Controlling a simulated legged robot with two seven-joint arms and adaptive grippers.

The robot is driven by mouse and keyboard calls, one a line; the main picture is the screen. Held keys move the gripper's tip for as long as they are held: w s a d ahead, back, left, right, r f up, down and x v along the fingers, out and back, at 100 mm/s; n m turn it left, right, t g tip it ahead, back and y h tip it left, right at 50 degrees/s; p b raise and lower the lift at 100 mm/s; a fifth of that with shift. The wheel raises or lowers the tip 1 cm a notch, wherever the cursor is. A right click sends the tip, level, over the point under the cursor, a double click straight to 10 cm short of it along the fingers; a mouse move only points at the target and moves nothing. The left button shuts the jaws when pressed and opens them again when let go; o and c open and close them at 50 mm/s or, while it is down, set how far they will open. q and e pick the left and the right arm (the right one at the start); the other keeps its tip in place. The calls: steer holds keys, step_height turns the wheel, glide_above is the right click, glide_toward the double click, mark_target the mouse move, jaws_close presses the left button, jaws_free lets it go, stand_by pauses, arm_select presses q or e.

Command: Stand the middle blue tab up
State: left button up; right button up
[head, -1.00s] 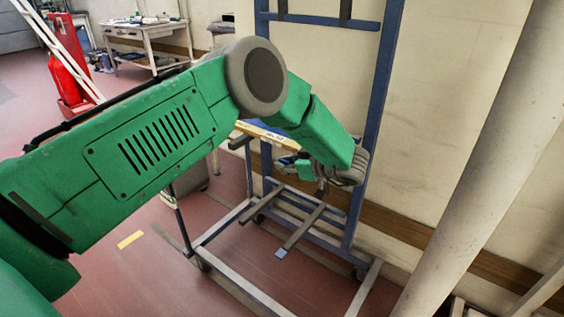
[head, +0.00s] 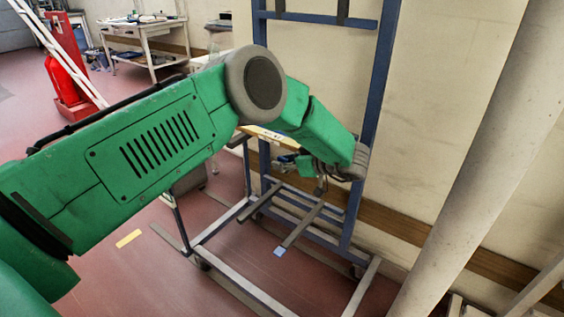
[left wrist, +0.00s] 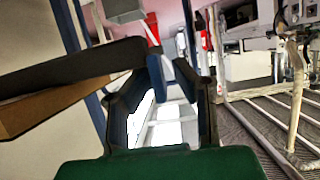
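My left gripper (head: 302,166) is at the blue rack (head: 372,90), partly hidden behind my green wrist in the head view. In the left wrist view its two dark fingers (left wrist: 165,90) stand apart, so it is open. A blue piece (left wrist: 185,80), which looks like the middle tab, shows between them, close to the right fingertip. I cannot tell whether they touch. A dark rack bar (left wrist: 75,66) ends by the left finger. A lower light-blue tab (head: 280,252) lies at the end of a low rack bar. My right gripper is out of view.
A yellow-edged board (head: 266,137) rests on the rack beside my forearm. A thick pale pipe (head: 480,150) slants at the right. The rack's base rails (head: 240,280) run along the floor. A workbench (head: 145,35) and red extinguisher (head: 64,82) stand far left.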

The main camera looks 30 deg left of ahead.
arm_select(q)
steer(key=shift+w+d, duration=0.1)
steer(key=shift+d, duration=0.1)
steer(key=shift+d, duration=0.2)
steer(key=v, duration=1.1)
steer(key=shift+d, duration=0.2)
steer(key=shift+r, duration=0.1)
